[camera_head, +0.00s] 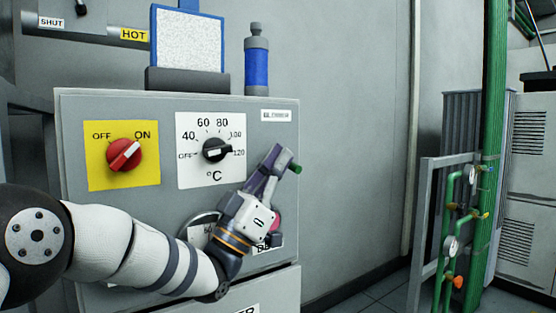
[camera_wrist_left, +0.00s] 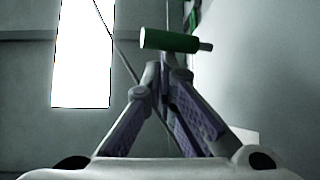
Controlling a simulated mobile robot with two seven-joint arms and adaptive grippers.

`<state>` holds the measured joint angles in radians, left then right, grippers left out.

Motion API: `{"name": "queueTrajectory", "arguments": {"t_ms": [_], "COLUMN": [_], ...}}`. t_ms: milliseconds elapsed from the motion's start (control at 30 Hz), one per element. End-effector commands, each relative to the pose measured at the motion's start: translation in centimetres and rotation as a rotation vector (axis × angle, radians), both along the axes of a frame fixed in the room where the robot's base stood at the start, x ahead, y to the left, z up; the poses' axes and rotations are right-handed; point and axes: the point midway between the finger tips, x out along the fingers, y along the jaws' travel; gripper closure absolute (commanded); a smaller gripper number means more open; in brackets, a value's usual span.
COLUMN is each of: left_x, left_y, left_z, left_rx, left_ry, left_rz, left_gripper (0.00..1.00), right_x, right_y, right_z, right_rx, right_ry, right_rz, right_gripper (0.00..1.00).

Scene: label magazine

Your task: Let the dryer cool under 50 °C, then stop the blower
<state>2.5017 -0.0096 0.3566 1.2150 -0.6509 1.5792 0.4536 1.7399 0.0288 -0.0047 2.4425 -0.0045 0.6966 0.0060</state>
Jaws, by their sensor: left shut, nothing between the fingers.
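The grey dryer control panel (camera_head: 85,225) fills the left and middle of the head view. A red switch knob (camera_head: 124,154) on a yellow plate points up-right towards ON. A black temperature knob (camera_head: 215,150) on a white °C plate points right, near 120. My left gripper (camera_head: 277,160) is shut and empty in front of the panel's lower right; its fingers also show in the wrist view (camera_wrist_left: 155,80). It partly hides a round dial (camera_head: 196,225) and a pink-red button (camera_head: 276,221) with a label. The dial's reading cannot be told. My right gripper is not in view.
A green cylinder (camera_wrist_left: 170,41) lies across just beyond the fingertips; contact cannot be told. A blue cylinder (camera_head: 256,68) and a blue-framed white panel (camera_head: 187,40) stand on top. Green pipes with valves (camera_head: 447,215) stand right. The floor (camera_head: 370,288) between is clear.

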Motion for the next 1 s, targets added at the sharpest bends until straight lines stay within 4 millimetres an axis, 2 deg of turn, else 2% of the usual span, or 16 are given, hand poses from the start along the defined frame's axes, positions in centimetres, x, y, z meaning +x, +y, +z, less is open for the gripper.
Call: {"name": "queueTrajectory", "arguments": {"t_ms": [400,1000], "left_x": [0.1,0.4], "left_y": [0.0,0.1], "left_z": [-1.5,-2.4], "left_rx": [0.002,0.004], "left_ry": [0.004,0.011], "left_rz": [-0.001,-0.001], "left_gripper": [1.0,1.0], "right_x": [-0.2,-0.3], "right_y": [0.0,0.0], "right_z": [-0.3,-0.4], "right_rx": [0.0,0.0], "right_ry": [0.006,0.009], "right_rz": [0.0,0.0], "right_gripper": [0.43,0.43]}}
